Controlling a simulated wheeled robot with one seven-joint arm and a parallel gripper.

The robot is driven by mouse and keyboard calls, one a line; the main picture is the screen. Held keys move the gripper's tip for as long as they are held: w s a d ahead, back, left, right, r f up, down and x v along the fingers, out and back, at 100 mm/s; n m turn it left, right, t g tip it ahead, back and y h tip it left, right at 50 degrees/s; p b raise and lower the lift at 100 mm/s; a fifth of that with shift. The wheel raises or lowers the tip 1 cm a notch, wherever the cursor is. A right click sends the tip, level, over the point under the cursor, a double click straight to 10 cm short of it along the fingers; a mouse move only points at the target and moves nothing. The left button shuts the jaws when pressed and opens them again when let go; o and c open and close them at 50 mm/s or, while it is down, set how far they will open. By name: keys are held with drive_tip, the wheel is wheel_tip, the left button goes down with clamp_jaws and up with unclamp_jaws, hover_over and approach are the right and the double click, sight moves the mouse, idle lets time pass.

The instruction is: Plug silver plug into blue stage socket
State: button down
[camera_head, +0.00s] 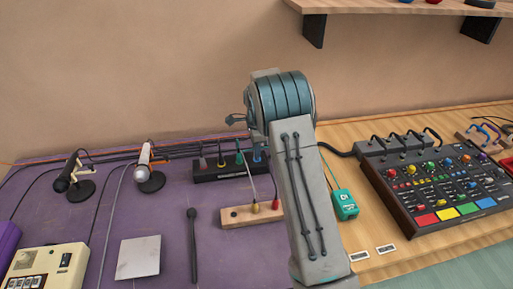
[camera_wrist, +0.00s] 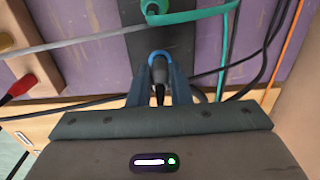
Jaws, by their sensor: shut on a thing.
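In the wrist view, my gripper (camera_wrist: 159,80) is shut on a dark grey plug (camera_wrist: 158,72), with one finger on each side. A black lead runs from the plug back toward my palm. The plug's front lies at the blue ring of the blue stage socket (camera_wrist: 161,53); I cannot tell how deep it sits. The socket is at the end of a black stage box (camera_wrist: 146,45), which also shows in the head view (camera_head: 225,174).
A green plug (camera_wrist: 156,8) with a green lead sits in the box nearby. Grey and black cables cross beside my fingers. A wooden block (camera_head: 237,216) with a red plug (camera_head: 276,204) lies in front. A mixer (camera_head: 440,180) stands at right, and a teal box (camera_head: 345,205) nearby.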

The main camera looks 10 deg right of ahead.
drive_tip(key=shift+f, duration=0.25)
drive_tip(key=shift+f+b, duration=0.3)
drive_tip(key=shift+f, duration=0.05)
drive_tip(key=c, duration=1.3)
unclamp_jaws()
drive_tip(key=shift+o, duration=0.2)
drive_tip(key=shift+r, duration=0.1)
wheel_tip(320, 180, up, 14)
drive_tip(key=shift+f+b, duration=0.2)
drive_tip(key=shift+b, duration=0.25)
